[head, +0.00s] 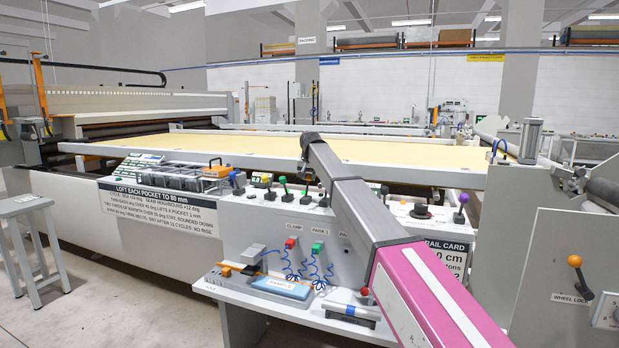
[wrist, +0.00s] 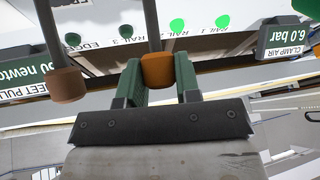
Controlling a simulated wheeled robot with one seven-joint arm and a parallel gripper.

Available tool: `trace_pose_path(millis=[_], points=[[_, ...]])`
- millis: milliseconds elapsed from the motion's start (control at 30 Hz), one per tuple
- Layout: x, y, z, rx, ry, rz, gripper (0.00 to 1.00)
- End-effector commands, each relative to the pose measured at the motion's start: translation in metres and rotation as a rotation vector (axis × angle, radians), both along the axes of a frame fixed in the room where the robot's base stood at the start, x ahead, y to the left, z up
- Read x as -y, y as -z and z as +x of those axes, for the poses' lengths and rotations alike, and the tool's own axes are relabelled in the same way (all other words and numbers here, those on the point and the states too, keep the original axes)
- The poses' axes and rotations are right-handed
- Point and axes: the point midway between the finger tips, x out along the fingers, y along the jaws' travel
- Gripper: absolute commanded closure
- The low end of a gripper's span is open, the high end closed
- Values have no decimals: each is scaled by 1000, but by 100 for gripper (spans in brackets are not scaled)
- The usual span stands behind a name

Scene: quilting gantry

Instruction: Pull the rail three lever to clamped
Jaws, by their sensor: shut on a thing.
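In the wrist view, my gripper (wrist: 160,82) has its two green-padded fingers on either side of an orange-brown lever knob (wrist: 158,70). It is shut on this knob. The lever's dark rod runs up from the knob towards the panel, near the RAIL 3 label (wrist: 118,40), so I take it for the rail three lever. The lamp (wrist: 126,30) by that label is dark, while the lamps by the other two rail labels (wrist: 177,25) glow green.
A second lever with a brown knob (wrist: 66,85) stands close left of my gripper in the wrist view. A clamp air gauge (wrist: 283,36) reads 6.0 bar. In the head view, a green-knobbed lever (head: 282,180) and a purple-knobbed lever (head: 463,199) stand along the console.

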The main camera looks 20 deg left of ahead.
Motion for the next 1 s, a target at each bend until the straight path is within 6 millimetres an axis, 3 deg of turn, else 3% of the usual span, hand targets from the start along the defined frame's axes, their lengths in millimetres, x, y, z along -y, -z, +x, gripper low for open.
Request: trace_pose_path(millis=[600,1000], points=[[-3,-4,-57,534,-4,-42,100],[-6,2,-77,789,-3,-61,100]])
